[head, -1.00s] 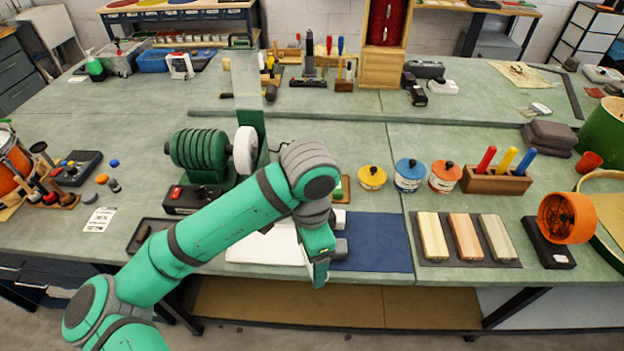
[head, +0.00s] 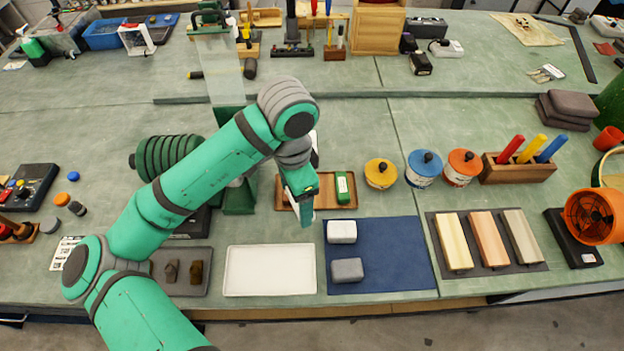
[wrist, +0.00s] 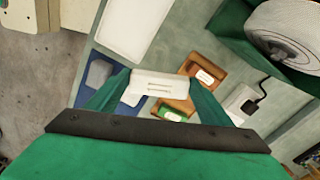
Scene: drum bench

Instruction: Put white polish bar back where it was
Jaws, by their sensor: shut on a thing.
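My gripper (wrist: 165,92) is shut on the white polish bar (wrist: 160,82), a white block with grooves on its near face, held crosswise between the fingers. In the head view my gripper (head: 304,212) points down by the front of the wooden tray (head: 329,204). Only a pale sliver shows at its tips there. The tray holds a green-wrapped bar (head: 343,187) at its right. A bar with a red-marked label (wrist: 205,78) lies in the tray in the wrist view. My gripper hides much of the tray's left and middle in the head view.
A blue mat (head: 395,260) with a white block (head: 342,232) and a grey block (head: 347,270) lies in front to the right. An empty white tray (head: 270,270) lies in front. The white buffing wheel (wrist: 285,28) is close by. Lidded pots (head: 381,174) stand right.

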